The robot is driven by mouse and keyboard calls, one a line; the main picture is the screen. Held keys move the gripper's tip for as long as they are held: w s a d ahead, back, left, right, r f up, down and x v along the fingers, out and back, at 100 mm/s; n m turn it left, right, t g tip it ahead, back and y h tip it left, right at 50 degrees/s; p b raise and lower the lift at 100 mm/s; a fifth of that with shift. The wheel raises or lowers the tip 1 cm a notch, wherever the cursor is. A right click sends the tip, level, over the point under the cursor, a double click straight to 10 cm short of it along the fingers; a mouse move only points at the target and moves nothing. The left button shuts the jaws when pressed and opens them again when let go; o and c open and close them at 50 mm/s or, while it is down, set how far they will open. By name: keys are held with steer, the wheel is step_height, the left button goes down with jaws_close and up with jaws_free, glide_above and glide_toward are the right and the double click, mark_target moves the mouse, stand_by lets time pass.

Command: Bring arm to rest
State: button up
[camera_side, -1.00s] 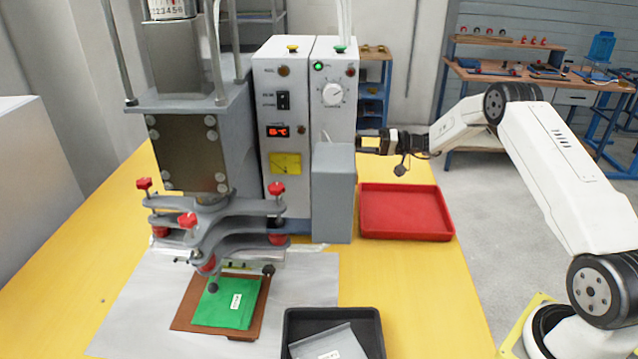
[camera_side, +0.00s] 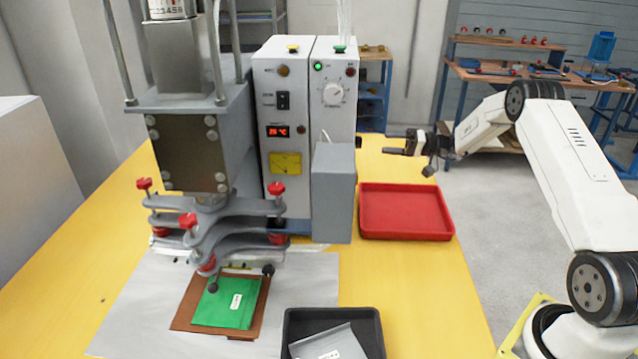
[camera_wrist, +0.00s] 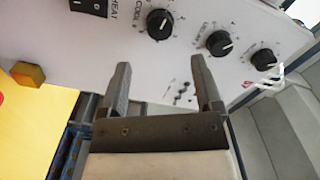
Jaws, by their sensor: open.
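My gripper (camera_side: 395,142) is open and empty, held in the air above and behind the red tray, right of the grey control box. It also shows in the wrist view (camera_wrist: 160,78), its two fingers apart with nothing between them. Behind the fingers in that view is a white panel (camera_wrist: 130,60) with black knobs. My arm stretches from the right side of the side view.
The welding press (camera_side: 188,150) stands at the left, with a green piece (camera_side: 226,308) on a brown plate (camera_side: 258,318) below it. A red tray (camera_side: 405,212) is empty. A black tray (camera_side: 370,318) holds a grey piece (camera_side: 330,345). The yellow table (camera_side: 440,300) is bare at the right.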

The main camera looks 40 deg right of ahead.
steer(key=shift+s+d, duration=0.25)
steer(key=shift+s, duration=0.05)
steer(key=s+a+f+g+h, duration=0.1)
steer(key=s+a+f+g, duration=0.15)
steer(key=a, duration=0.35)
steer(key=s+a+f+m+g+h, duration=0.1)
steer(key=s+a+g+h, duration=0.1)
steer(key=s+a+g, duration=0.3)
steer(key=s+a+f+g+h, duration=0.1)
steer(key=s+a+g, duration=0.1)
steer(key=a, duration=0.5)
steer(key=s+a+r+n+h, duration=0.1)
steer(key=s+a+n+h, duration=0.1)
steer(key=s, duration=0.6)
steer(key=s+a+r+n+h, duration=0.1)
steer(key=s+a+n+h, duration=0.2)
steer(key=s+a+h, duration=0.2)
steer(key=s+h, duration=0.1)
steer(key=s, duration=0.1)
steer(key=shift+s+a+r+g+h, duration=0.15)
steer(key=shift+s+r+g+h, duration=0.2)
steer(key=shift+h, duration=0.05)
